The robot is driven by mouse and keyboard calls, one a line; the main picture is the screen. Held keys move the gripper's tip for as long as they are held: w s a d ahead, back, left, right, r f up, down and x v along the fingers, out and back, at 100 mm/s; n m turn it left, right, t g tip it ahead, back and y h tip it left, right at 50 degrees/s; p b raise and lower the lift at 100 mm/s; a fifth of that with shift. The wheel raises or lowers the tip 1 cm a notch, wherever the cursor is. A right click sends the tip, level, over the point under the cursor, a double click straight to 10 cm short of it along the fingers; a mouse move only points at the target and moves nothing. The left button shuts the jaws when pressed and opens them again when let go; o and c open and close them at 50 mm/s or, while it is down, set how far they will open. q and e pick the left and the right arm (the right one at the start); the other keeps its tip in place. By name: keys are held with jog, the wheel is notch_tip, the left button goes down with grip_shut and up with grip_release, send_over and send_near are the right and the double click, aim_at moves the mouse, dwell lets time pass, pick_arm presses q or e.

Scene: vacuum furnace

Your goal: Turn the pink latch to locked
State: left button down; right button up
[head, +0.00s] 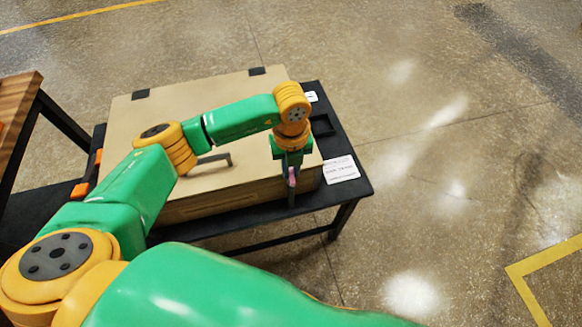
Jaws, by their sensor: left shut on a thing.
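The furnace (240,91) is a tan box with a flat lid on a dark table. The pink latch (292,178) shows as a small pink piece at the front right of the box. My left gripper (291,185) points down there and is shut on the pink latch. The fingers hide most of the latch, so its exact angle cannot be told. My right gripper is not in view.
A dark handle (214,160) lies on the lid. The dark table (352,182) carries a white label card (340,169) right of the box. A wooden table (16,103) stands at the left. The floor to the right is clear.

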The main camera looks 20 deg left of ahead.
aim_at(291, 172)
pick_arm(q)
jog(key=shift+w+n, duration=0.1)
jog(key=shift+n, duration=0.3)
jog(key=c, duration=0.9)
grip_release()
jog(key=shift+o, duration=0.2)
jog(key=shift+r, duration=0.1)
notch_tip(291, 172, up, 7)
jog(key=shift+f+b, duration=0.1)
jog(key=shift+b, duration=0.35)
